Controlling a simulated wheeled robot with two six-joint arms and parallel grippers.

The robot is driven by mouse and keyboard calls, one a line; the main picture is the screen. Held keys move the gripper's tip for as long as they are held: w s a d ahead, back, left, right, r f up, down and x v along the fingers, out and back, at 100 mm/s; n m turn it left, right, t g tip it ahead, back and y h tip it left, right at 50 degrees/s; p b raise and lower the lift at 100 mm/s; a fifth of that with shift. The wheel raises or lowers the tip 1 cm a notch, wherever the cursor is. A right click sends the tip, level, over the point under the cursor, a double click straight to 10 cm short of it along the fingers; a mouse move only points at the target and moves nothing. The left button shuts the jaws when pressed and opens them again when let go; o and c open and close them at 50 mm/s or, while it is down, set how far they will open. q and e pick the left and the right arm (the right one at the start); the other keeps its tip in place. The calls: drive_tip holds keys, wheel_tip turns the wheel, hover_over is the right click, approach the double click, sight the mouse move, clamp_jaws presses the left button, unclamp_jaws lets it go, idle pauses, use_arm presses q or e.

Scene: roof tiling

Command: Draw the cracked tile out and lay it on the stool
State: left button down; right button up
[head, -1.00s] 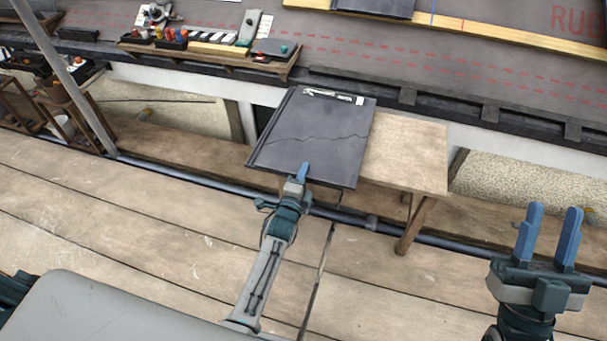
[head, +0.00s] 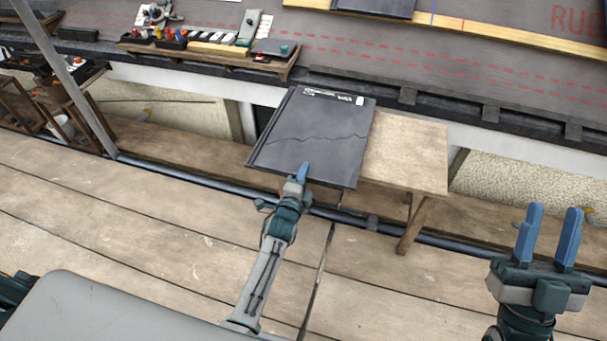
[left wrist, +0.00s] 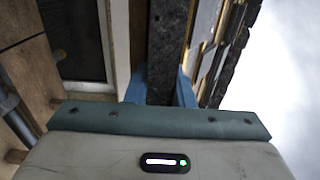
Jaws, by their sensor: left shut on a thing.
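The cracked tile (head: 315,120) is dark grey, with a jagged crack across its middle and a white label near its far edge. My left gripper (head: 302,175) is shut on its near edge. In the left wrist view the tile (left wrist: 166,50) shows edge-on between the blue fingers of the left gripper (left wrist: 160,88). The wooden stool (head: 408,155) stands beneath and to the right; the tile overlaps its left part in the head view. I cannot tell whether the tile touches the stool top. My right gripper (head: 546,240) is open and empty at the right.
A wooden tray (head: 210,50) with small pots and tools sits on the roof edge. Another dark tile (head: 372,6) lies up on the roof. A grey pole (head: 65,75) stands at the left. A dark rail (head: 215,186) runs along the plank deck (head: 120,230).

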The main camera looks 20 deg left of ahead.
use_arm(q)
drive_tip(key=shift+f+b, duration=0.2)
drive_tip(key=shift+b, duration=0.1)
drive_tip(key=c, duration=1.2)
unclamp_jaws()
drive_tip(key=shift+o, duration=0.2)
drive_tip(key=shift+f, duration=0.2)
drive_tip(key=s+p, duration=0.2)
drive_tip(key=s, duration=0.5)
drive_tip(key=shift+s+a, duration=0.15)
drive_tip(key=shift+s, duration=0.1)
drive_tip(key=shift+r, duration=0.1)
drive_tip(key=shift+r, duration=0.1)
wheel_tip(320, 180, up, 5)
drive_tip(key=p, duration=0.4)
drive_tip(key=shift+p, duration=0.4)
